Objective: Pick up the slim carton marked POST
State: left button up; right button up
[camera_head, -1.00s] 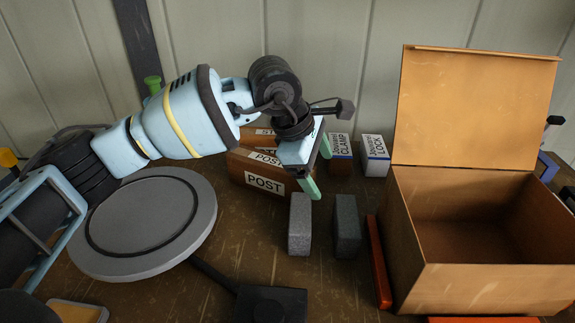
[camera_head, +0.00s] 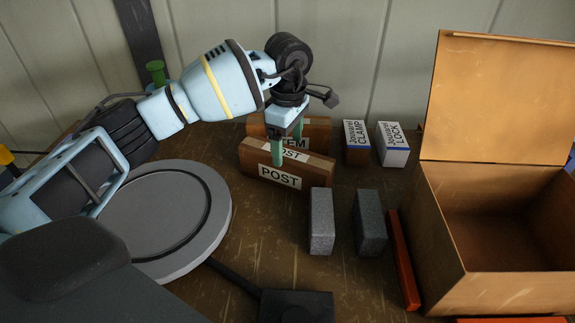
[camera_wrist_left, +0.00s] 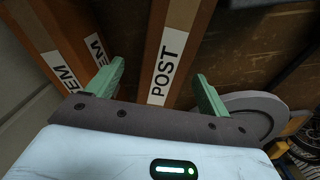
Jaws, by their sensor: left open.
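The slim brown carton marked POST (camera_head: 285,176) stands on the table near the back wall, with white labels on its front and top. It also shows in the left wrist view (camera_wrist_left: 172,45). My left gripper (camera_head: 287,143) is above it, fingers pointing down, open and empty. In the left wrist view my left gripper (camera_wrist_left: 160,78) has its green fingers apart, with the POST carton showing between them. I cannot tell whether they touch it. A similar carton marked STEM (camera_head: 318,130) stands just behind, partly hidden by the gripper. My right gripper is not in view.
Small CLAMP (camera_head: 357,155) and LOCK (camera_head: 393,157) boxes stand to the right. Two grey blocks (camera_head: 321,220) (camera_head: 370,222) stand in front. An open brown box (camera_head: 437,240) is at the right, a round grey disc (camera_head: 205,240) at the left.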

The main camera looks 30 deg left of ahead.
aim_at(286, 168)
pick_arm(q)
jog(key=shift+s+a+f+p, duration=0.1)
jog(key=shift+s+f+p, duration=0.1)
jog(key=shift+f, duration=1.7)
jog(key=shift+s+a+f+p, duration=0.1)
jog(key=shift+f+p, duration=0.1)
jog(key=shift+f, duration=1.7)
jog(key=c, duration=1.4)
